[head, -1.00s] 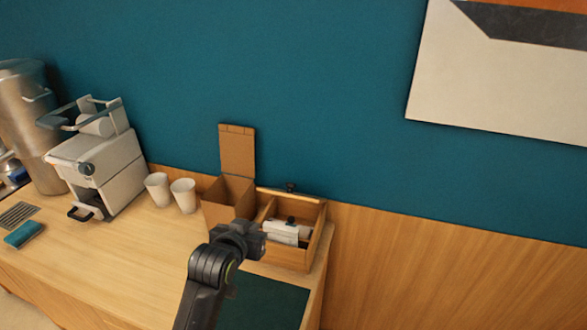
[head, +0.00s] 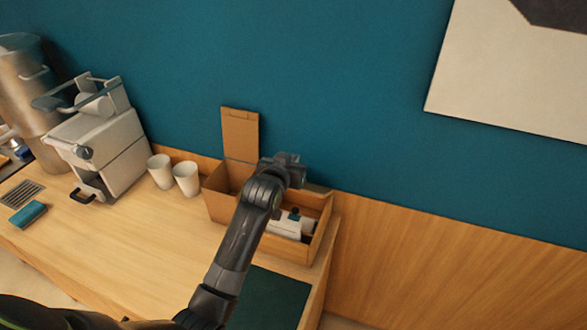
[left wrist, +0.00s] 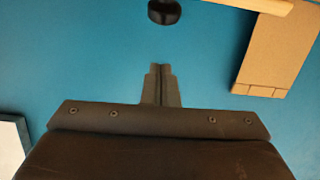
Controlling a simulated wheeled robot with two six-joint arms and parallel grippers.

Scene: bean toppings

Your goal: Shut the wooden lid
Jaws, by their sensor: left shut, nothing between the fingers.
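The wooden lid (head: 240,134) stands upright at the back of the wooden box (head: 218,205), so the box's left compartment is open on top. In the left wrist view the lid (left wrist: 277,55) shows at the upper right, apart from the fingers. My left gripper (head: 296,168) is shut and empty, above the box and to the right of the lid. In the left wrist view its closed fingertips (left wrist: 160,70) point at the blue wall. My arm hides the middle of the box. My right gripper is not in view.
The box's right compartment holds a white item (head: 292,224). Two white cups (head: 186,179) stand just left of the box, with a white machine (head: 105,150) further left. A dark green mat (head: 270,298) lies in front. The counter's middle is clear.

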